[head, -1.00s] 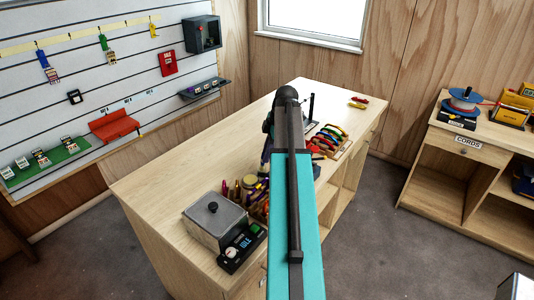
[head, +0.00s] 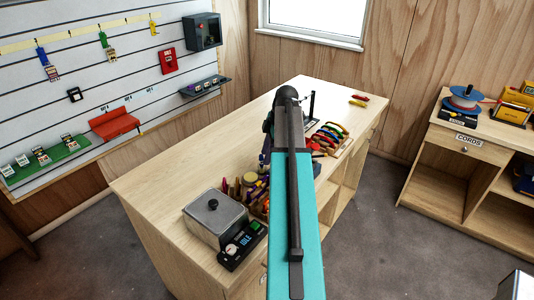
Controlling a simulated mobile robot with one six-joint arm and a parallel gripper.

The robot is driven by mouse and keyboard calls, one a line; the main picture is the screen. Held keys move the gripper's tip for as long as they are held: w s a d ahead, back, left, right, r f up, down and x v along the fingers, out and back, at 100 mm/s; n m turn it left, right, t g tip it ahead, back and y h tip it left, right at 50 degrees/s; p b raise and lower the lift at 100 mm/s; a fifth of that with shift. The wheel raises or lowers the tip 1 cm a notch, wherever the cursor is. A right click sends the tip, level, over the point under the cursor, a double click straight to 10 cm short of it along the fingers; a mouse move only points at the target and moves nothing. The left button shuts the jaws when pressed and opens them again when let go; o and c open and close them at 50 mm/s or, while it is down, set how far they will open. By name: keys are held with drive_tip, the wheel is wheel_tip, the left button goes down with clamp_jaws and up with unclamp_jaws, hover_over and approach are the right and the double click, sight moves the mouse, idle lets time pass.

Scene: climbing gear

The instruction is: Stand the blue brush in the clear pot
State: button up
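My teal arm link (head: 298,225) stretches across the bench and covers much of its middle. Past the dark elbow, a lower dark and purple part of my arm (head: 266,143) comes down behind the link, close to the tool cluster. My gripper's fingertips cannot be made out there, nor whether they hold anything. I cannot pick out the blue brush or the clear pot; they may be hidden by my arm or lost among the small tools (head: 238,188) on the bench.
A grey lidded box (head: 215,218) and a black control box (head: 242,246) stand at the bench's near edge. A rack of coloured carabiners (head: 328,137) is right of my arm. The bench's left side (head: 185,170) is clear.

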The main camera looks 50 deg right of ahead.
drive_tip(key=shift+r, duration=0.15)
drive_tip(key=b+v, duration=0.3)
drive_tip(key=v, duration=1)
drive_tip(key=shift+r+b, duration=0.2)
drive_tip(key=shift+b, duration=0.2)
drive_tip(key=shift+s, duration=0.2)
idle(1.1)
